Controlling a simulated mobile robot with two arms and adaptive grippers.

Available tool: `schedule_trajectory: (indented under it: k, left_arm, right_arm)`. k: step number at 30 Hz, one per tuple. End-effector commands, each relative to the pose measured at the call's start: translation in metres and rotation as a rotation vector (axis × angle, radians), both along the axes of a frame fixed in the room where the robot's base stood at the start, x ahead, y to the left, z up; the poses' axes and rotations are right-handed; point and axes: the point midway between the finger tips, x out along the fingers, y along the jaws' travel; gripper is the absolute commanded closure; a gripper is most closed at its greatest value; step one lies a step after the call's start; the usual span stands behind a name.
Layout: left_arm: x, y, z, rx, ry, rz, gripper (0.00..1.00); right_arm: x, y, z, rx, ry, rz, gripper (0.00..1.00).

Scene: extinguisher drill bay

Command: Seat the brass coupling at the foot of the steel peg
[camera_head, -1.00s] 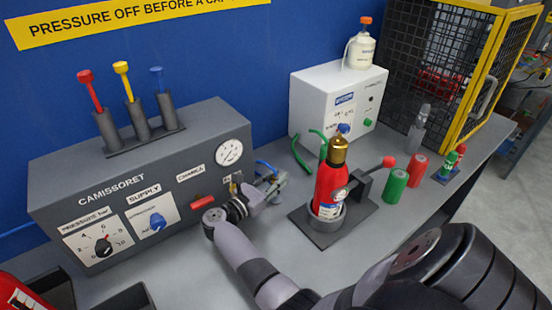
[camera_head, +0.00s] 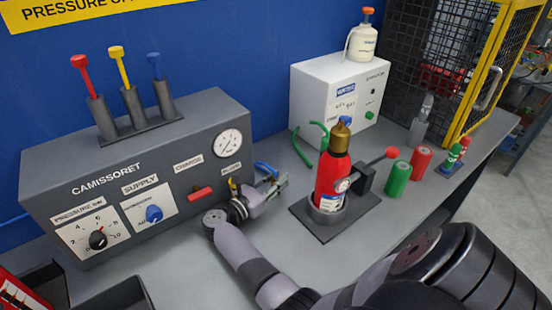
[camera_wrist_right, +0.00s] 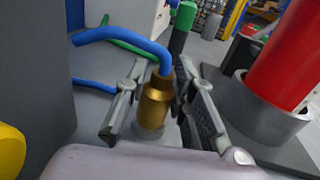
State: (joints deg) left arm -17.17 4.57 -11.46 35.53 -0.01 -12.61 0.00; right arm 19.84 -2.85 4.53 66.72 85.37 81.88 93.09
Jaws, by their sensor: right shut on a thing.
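A brass coupling (camera_wrist_right: 155,103) on a blue hose (camera_wrist_right: 125,37) is between the fingers of my right gripper (camera_wrist_right: 158,108) in the wrist view; the gripper is shut on it. In the head view my right gripper (camera_head: 270,192) is just right of the dark grey panel, above the bench, and hides the coupling; a bit of the blue hose (camera_head: 266,168) shows behind it. A grey upright part (camera_head: 420,122) stands at the back right of the bench; I cannot tell whether it is the steel peg. My left gripper is out of view.
A red extinguisher (camera_head: 331,178) with a brass top stands in a grey holder (camera_head: 322,222), right of my right gripper. Green (camera_head: 398,180) and red (camera_head: 420,160) cylinders are beyond it. The dark panel (camera_head: 130,170) is close on the left. Bare bench shows in front of the holder.

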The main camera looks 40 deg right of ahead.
Motion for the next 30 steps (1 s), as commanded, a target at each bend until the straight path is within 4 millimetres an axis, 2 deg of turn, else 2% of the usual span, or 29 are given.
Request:
schedule_trajectory:
  k: [8,9,18,27,30]
  left_arm:
    - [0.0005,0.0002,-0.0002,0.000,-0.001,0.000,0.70]
    - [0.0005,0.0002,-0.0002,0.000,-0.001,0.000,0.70]
    - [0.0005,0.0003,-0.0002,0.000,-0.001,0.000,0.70]
    - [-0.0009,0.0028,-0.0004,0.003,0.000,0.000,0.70]
    - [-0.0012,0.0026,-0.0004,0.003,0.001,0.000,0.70]
  right_arm:
    - [0.0001,-0.0001,0.0007,-0.001,-0.001,0.000,1.00]
    - [0.0001,-0.0001,0.0007,-0.001,-0.001,0.000,0.74]
    - [0.0001,-0.0001,0.0005,-0.001,-0.001,0.000,0.54]
    - [-0.0001,-0.0001,0.0003,0.000,0.000,0.000,0.53]
    - [0.0002,0.0001,0.0065,0.000,-0.004,0.000,0.53]
